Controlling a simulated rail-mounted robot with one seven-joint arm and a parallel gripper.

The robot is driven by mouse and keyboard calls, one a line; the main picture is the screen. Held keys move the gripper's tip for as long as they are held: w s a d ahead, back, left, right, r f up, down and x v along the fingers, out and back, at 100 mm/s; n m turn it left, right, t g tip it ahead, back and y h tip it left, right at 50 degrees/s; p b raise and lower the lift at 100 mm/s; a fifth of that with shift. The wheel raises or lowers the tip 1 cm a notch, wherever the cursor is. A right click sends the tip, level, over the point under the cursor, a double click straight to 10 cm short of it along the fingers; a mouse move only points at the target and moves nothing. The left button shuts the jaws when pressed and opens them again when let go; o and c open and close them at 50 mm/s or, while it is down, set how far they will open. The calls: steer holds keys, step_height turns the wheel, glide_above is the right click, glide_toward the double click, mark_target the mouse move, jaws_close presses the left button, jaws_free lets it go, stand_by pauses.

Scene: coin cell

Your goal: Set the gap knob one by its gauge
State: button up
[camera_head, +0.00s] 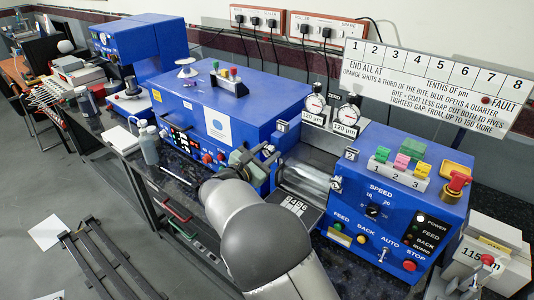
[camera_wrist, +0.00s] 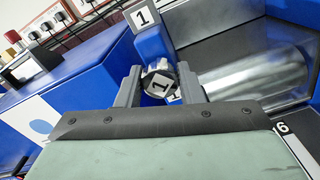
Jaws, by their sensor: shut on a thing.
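Gap knob one (camera_wrist: 158,84) is a dark round knob with a tilted white "1" label on its face, in the middle of the wrist view. My gripper (camera_wrist: 160,92) is shut on it, one grey finger on each side. A blue post with a "1" plate (camera_wrist: 143,17) stands just behind the knob. In the head view my arm hides most of the knob. Two round dial gauges, a left one (camera_head: 315,102) and a right one (camera_head: 348,112), stand behind the rollers, each above a "120 µm" sign. Their needles are too small to read.
A shiny metal roller (camera_wrist: 260,75) lies right of the knob. The blue speed panel (camera_head: 385,215) stands to the right in the head view, with coloured blocks and a red switch on top. A white rule board (camera_head: 435,85) hangs behind.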

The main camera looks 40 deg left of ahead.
steer(key=shift+f+b, duration=0.15)
steer(key=shift+b, duration=0.15)
steer(key=m+b, duration=0.1)
steer(key=b, duration=0.3)
steer(key=shift+f+m, duration=0.25)
steer(key=shift+m, duration=0.15)
steer(key=m+b, duration=0.2)
steer(key=b, duration=0.3)
steer(key=shift+f+b, duration=0.1)
steer(key=shift+b, duration=0.3)
steer(key=m+b, duration=0.4)
steer(key=b, duration=0.3)
steer(key=shift+r, duration=0.2)
steer(key=shift+r+m+b, duration=0.2)
steer(key=shift+m+b, duration=0.7)
steer(key=shift+b, duration=0.25)
steer(key=shift+r, duration=0.1)
steer(key=o, duration=1)
